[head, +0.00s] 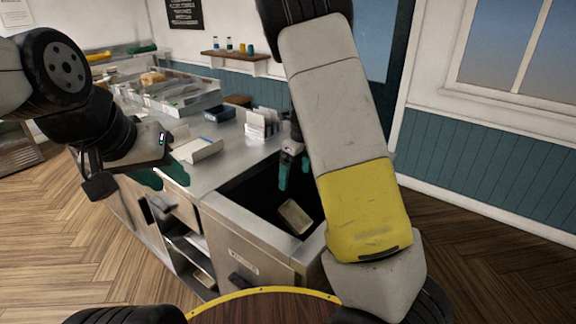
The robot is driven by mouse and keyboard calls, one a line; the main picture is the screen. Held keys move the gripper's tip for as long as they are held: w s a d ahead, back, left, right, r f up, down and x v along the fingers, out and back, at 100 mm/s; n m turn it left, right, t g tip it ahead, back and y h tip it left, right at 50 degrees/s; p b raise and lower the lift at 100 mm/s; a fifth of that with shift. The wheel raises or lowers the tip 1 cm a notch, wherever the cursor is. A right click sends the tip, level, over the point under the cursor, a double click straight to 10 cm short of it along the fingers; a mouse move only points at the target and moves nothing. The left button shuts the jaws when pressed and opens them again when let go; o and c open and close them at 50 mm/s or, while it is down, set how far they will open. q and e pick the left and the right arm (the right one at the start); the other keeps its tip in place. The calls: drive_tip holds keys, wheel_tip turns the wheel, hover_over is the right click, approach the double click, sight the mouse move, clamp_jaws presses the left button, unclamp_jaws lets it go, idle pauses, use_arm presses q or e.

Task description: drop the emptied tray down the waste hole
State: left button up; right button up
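The emptied tray (295,217), a small tan rectangle, is inside the dark opening of the waste hole (262,198) in the steel counter's near end. It looks tilted; I cannot tell whether it is falling or resting on something. My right gripper (292,174), with teal fingers, is over the opening, above the tray and apart from it. Its fingers look spread with nothing between them, though my arm hides part of it. My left gripper (146,180) is beside the counter's left edge, its teal fingers partly hidden by its own wrist.
The steel counter (212,172) carries an open white box (197,149), a holder of white packets (262,124), a dark blue box (220,113) and a glass-sided food display (180,95) farther back. Open shelves (185,246) are below. Wooden floor lies left of the counter.

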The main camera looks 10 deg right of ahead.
drive_tip(key=shift+r, duration=0.1)
wheel_tip(320, 180, up, 8)
drive_tip(key=shift+s+d+f, duration=0.2)
drive_tip(key=shift+s+d, duration=0.15)
drive_tip(key=shift+d, duration=0.05)
idle(0.4)
drive_tip(key=s+r+n+t, duration=0.1)
drive_tip(key=s+r+n, duration=0.2)
drive_tip(key=s+n, duration=0.5)
drive_tip(key=s+r+n+t, duration=0.2)
drive_tip(key=s+r+n, duration=0.2)
drive_tip(key=s+n, duration=0.5)
drive_tip(key=s+d+r+n+t+y, duration=0.1)
drive_tip(key=s+r+n, duration=0.3)
drive_tip(key=s+n, duration=0.5)
drive_tip(key=shift+r+n+t, duration=0.25)
drive_tip(key=shift+n+t, duration=0.25)
drive_tip(key=shift+n, duration=0.3)
